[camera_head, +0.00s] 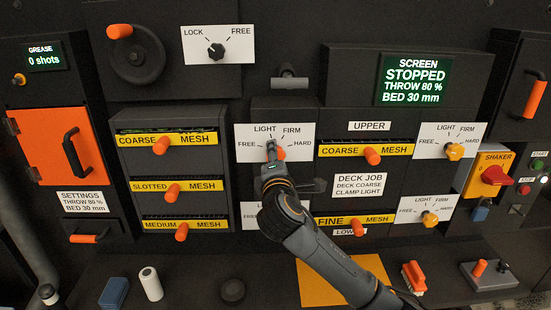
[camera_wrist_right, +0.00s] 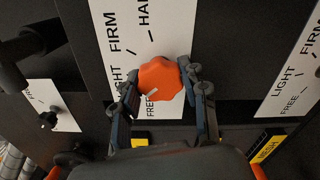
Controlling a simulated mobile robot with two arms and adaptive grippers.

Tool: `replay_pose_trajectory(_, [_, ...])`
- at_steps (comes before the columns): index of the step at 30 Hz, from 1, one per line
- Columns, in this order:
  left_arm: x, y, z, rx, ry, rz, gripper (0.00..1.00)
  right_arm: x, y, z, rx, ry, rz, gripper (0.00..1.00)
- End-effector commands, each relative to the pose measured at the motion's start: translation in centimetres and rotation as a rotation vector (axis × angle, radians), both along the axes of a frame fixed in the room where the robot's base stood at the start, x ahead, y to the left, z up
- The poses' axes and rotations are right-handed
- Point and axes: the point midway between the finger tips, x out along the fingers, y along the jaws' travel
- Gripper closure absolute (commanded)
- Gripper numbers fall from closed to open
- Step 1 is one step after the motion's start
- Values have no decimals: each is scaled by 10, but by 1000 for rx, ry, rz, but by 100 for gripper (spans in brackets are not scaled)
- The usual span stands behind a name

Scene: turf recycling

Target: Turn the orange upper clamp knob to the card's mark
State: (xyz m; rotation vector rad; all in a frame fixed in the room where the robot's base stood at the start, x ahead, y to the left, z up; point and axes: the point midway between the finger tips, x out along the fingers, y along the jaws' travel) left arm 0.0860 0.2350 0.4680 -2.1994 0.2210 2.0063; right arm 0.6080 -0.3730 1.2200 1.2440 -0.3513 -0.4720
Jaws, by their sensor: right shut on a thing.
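The orange upper clamp knob (camera_wrist_right: 158,78) sits on a white dial plate (camera_head: 243,143) marked FREE, LIGHT, FIRM and HARD. My right gripper (camera_wrist_right: 160,80) is shut on it, one finger on each side. In the wrist view the knob's white line lies at its lower edge, toward the word FREE. In the head view the gripper (camera_head: 272,150) covers much of the knob, and only an orange edge shows. The job card (camera_head: 360,184) reads DECK JOB, DECK COARSE, CLAMP LIGHT. My left gripper is not in view.
Yellow knobs (camera_head: 454,152) (camera_head: 430,219) sit on dials to the right. A lower dial plate (camera_head: 250,216) is partly behind my right arm. A dark lever (camera_head: 314,186) sticks out beside the arm. Mesh drawers with orange handles flank it. The screen (camera_head: 413,80) reads STOPPED.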

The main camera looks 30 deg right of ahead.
Motion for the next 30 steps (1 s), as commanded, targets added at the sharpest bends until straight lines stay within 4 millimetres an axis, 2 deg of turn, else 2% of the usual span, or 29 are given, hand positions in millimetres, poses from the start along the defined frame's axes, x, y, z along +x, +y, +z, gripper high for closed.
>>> replay_pose_trajectory(6, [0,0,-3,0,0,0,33,0,0,-1,168,-101,-1,88])
replay_pose_trajectory(15, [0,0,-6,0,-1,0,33,0,0,-1,329,-200,0,88])
replay_pose_trajectory(30, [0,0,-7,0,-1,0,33,0,0,0,410,-250,0,88])
